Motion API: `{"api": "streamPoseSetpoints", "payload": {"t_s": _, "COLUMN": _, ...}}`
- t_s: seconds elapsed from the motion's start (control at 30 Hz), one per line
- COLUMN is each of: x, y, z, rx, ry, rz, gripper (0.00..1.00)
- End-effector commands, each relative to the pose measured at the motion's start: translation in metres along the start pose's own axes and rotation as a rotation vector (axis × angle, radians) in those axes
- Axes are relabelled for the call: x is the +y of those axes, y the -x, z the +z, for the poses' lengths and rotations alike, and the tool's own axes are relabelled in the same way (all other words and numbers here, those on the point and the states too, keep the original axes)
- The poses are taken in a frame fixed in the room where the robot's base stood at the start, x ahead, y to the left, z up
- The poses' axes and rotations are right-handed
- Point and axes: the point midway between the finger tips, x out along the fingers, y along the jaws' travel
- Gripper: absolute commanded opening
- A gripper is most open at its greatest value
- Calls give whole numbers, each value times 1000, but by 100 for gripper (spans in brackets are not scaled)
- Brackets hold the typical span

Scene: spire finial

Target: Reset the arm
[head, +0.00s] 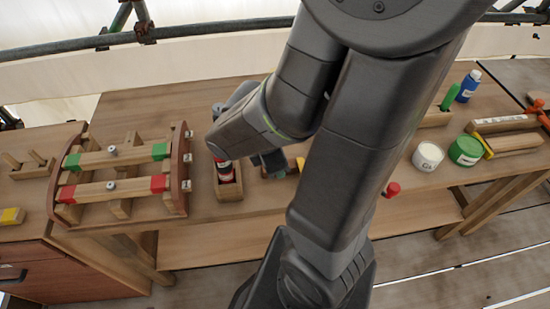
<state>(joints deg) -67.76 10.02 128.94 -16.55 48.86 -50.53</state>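My arm reaches from the bottom of the head view up and folds back down over the wooden bench (200,105). My gripper (268,163) shows only in part, low over the middle of the bench. My arm hides most of it, so I cannot tell whether its fingers are open or shut, or whether it holds anything. A small wooden box (229,188) with a red and dark item (224,168) in it stands just left of the gripper, partly behind my arm.
A wooden frame with red-ended (110,188) and green-ended (115,156) bars stands at left. A white tub (427,156), a green tub (466,149) and a blue bottle (469,86) stand at right. A red knob (392,188) sits near the front edge. The back left of the bench is clear.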

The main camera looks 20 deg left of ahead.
Motion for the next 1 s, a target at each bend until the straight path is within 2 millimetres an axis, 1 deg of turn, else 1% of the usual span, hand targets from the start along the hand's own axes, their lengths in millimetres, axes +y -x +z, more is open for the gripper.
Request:
{"api": "streamPoseSetpoints", "payload": {"t_s": 0.03, "x": 1, "y": 9, "z": 0, "rx": 2, "ry": 1, "rz": 4, "gripper": 0}}
{"api": "streamPoseSetpoints", "payload": {"t_s": 0.2, "x": 0, "y": 23, "z": 0, "rx": 1, "ry": 1, "rz": 1, "gripper": 0}}
{"api": "streamPoseSetpoints", "payload": {"t_s": 0.33, "x": -1, "y": 27, "z": 0, "rx": 0, "ry": 0, "rz": 0, "gripper": 0}}
{"api": "streamPoseSetpoints", "payload": {"t_s": 0.63, "x": -1, "y": 26, "z": 0, "rx": -1, "ry": 0, "rz": -1, "gripper": 0}}
{"api": "streamPoseSetpoints", "payload": {"t_s": 0.73, "x": -1, "y": 23, "z": 0, "rx": -1, "ry": 0, "rz": -2, "gripper": 0}}
{"api": "streamPoseSetpoints", "payload": {"t_s": 0.83, "x": -1, "y": 14, "z": 0, "rx": -3, "ry": -1, "rz": -4, "gripper": 0}}
{"api": "streamPoseSetpoints", "payload": {"t_s": 1.0, "x": -1, "y": -11, "z": 0, "rx": -3, "ry": -1, "rz": -6, "gripper": 0}}
